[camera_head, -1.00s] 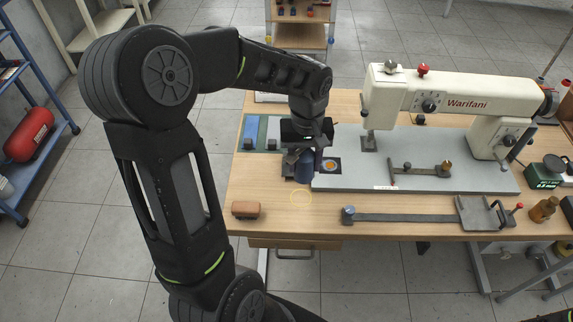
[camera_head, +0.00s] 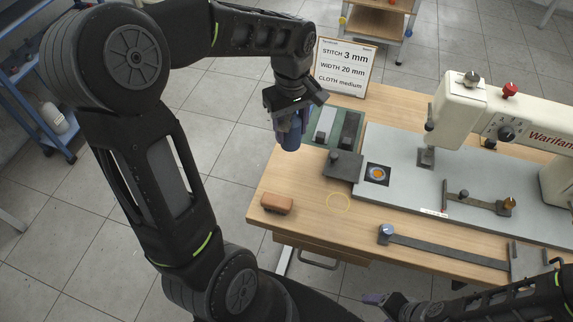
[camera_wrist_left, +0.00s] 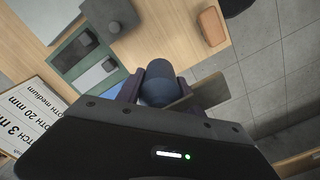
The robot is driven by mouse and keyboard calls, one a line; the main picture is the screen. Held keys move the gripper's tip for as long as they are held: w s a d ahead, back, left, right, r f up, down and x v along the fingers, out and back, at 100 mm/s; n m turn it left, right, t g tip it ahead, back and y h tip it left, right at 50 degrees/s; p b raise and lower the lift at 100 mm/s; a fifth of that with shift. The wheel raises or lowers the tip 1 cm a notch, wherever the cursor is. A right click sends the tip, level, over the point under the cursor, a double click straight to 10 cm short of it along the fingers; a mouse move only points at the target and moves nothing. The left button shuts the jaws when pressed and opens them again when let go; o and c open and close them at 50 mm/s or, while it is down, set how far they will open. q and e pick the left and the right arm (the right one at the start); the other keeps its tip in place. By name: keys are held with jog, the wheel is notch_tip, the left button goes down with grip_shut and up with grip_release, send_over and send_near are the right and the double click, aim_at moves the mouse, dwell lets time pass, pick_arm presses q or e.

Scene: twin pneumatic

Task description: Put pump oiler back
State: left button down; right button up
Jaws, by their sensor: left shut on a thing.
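My left gripper (camera_head: 290,120) is shut on a dark blue cylinder (camera_head: 290,140), which I take as the pump oiler. It hangs roughly upright near the table's far left edge, left of the green tray. In the left wrist view the cylinder's rounded end (camera_wrist_left: 158,78) shows between the fingers; the rest is hidden by the gripper.
A brown block (camera_head: 277,203) lies near the table's left corner. A dark grey block (camera_head: 343,166) sits at the machine bed's left end, by the green tray (camera_head: 318,131). A sign (camera_head: 343,68) stands behind. The sewing machine (camera_head: 461,110) and a steel ruler bar (camera_head: 446,251) are right.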

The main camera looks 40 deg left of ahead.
aim_at(291, 146)
pick_arm(q)
jog(key=shift+w, duration=0.1)
jog(key=shift+f+p, duration=0.3)
jog(key=shift+f, duration=2.85)
jog(key=shift+f, duration=0.1)
jog(key=shift+f, duration=1.75)
jog(key=shift+f, duration=0.25)
jog(key=c, duration=0.8)
grip_release()
jog(key=shift+r, duration=0.1)
jog(key=shift+o, duration=0.2)
notch_tip(291, 146, up, 12)
jog(key=shift+r, duration=0.15)
